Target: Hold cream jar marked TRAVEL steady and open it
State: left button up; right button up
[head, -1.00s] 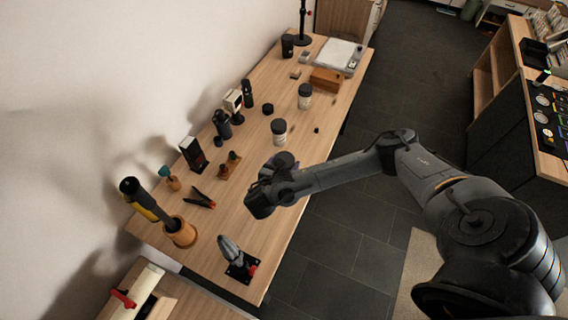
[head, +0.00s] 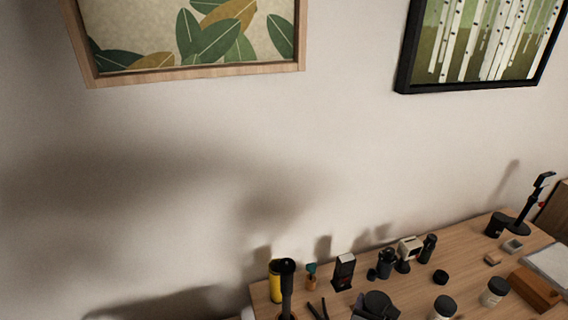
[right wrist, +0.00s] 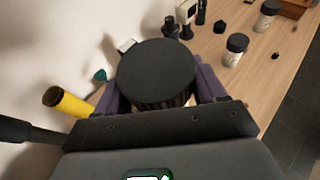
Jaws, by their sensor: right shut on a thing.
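My right gripper (head: 376,306) shows at the bottom edge of the head view, partly cut off. In the right wrist view its two fingers close on either side of a round black lid (right wrist: 157,72) with a ridged rim. What lies under this lid is hidden, so I cannot tell whether a jar body is attached. Two pale jars with black lids stand apart on the table: the nearer one (head: 444,308) and the farther one (head: 494,292). They also show in the right wrist view (right wrist: 234,52). I can read no TRAVEL marking. My left gripper is not in view.
Along the wall stand a yellow cylinder (head: 275,284), a black-headed tool (head: 287,278), a black upright box (head: 343,272) and dark bottles. A low black round piece (head: 440,277) lies behind the jars. A wooden block (head: 536,290) lies at right.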

jog(key=s+a+r+n+y, duration=0.1)
jog(key=a+n+y, duration=0.2)
jog(key=a, duration=0.3)
jog(key=s+a+r+n+t+y, duration=0.1)
jog(key=s+a+r+n+y, duration=0.1)
jog(key=a, duration=0.5)
jog(key=s+a+r+n+y, duration=0.2)
jog(key=a+n+y, duration=0.2)
jog(key=a+y, duration=0.1)
jog(key=shift+s+a+r+t, duration=0.15)
jog(key=shift+a+r+t, duration=0.15)
jog(key=shift+a, duration=0.4)
jog(key=shift+s+a+y, duration=0.1)
jog(key=shift+y, duration=0.3)
grip_shut()
jog(key=shift+a+f, duration=0.15)
